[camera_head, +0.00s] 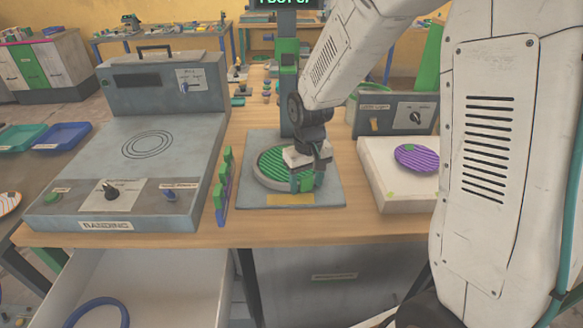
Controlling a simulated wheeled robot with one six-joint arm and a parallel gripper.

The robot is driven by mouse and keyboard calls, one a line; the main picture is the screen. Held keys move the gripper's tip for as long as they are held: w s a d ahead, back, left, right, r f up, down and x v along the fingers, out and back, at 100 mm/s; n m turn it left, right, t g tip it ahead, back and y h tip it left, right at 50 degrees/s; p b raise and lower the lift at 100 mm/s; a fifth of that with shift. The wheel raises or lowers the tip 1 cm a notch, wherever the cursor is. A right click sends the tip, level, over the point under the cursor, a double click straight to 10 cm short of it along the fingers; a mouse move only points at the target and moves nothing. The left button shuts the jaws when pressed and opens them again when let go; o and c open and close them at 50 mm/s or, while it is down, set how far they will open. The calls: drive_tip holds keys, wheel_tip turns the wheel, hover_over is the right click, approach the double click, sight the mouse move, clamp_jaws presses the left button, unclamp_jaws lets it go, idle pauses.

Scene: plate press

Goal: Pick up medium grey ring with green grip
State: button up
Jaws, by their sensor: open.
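A grey ring (258,179) lies on the flat grey plate of the press in the middle of the table. It surrounds a green ribbed disc (271,160). My gripper (306,185) points down over the ring's right side and is open. Green shows between and beside its fingers, possibly the ring's grip. My gripper hides that part of the ring, so I cannot tell whether the fingers touch it.
A grey banding machine (145,150) stands left. Upright green and purple pieces (222,185) stand between it and the press plate (325,195). A purple ribbed disc (416,158) lies on a white block (385,190) at right. A blue ring (125,309) lies in an open drawer.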

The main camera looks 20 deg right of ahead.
drive_tip(key=c, duration=1.2)
drive_tip(key=shift+r, duration=0.15)
